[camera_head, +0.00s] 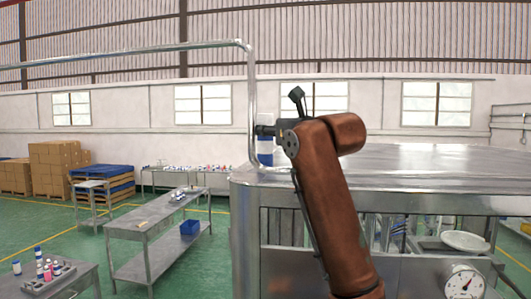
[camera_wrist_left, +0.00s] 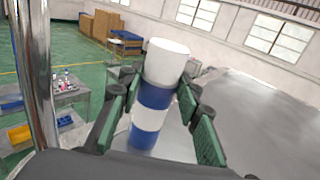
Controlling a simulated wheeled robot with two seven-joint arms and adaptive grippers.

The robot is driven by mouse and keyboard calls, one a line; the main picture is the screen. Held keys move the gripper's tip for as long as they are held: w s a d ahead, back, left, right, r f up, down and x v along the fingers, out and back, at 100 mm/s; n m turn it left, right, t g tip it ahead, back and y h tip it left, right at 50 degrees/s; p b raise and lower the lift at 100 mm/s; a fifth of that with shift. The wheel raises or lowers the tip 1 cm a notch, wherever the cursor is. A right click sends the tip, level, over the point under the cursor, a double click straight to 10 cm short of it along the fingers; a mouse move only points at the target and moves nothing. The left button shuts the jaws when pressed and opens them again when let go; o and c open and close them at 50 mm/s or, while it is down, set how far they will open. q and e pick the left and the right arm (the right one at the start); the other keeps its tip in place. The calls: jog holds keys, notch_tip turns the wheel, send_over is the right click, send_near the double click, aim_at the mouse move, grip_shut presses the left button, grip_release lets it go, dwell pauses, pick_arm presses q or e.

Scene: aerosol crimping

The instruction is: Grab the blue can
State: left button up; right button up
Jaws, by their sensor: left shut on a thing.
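The blue can (camera_wrist_left: 152,98) has blue and white bands and a white cap. In the left wrist view it stands between the two green-padded fingers of my left gripper (camera_wrist_left: 160,118), which is shut on it. In the head view part of the can (camera_head: 265,158) shows beside the metal post, at the left end of the steel table. My left gripper (camera_head: 267,131) is there too, partly hidden by its brown arm. I cannot tell whether the can's base touches the tabletop. My right gripper is not in view.
The vertical metal post (camera_head: 251,105) is close to the left of the can. The steel tabletop (camera_head: 420,160) is clear to the right. A grey tray (camera_head: 48,278) of small bottles is at lower left. Other benches and stacked boxes (camera_head: 58,165) stand farther back.

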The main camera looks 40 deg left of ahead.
pick_arm(q)
grip_shut()
dwell(0.4)
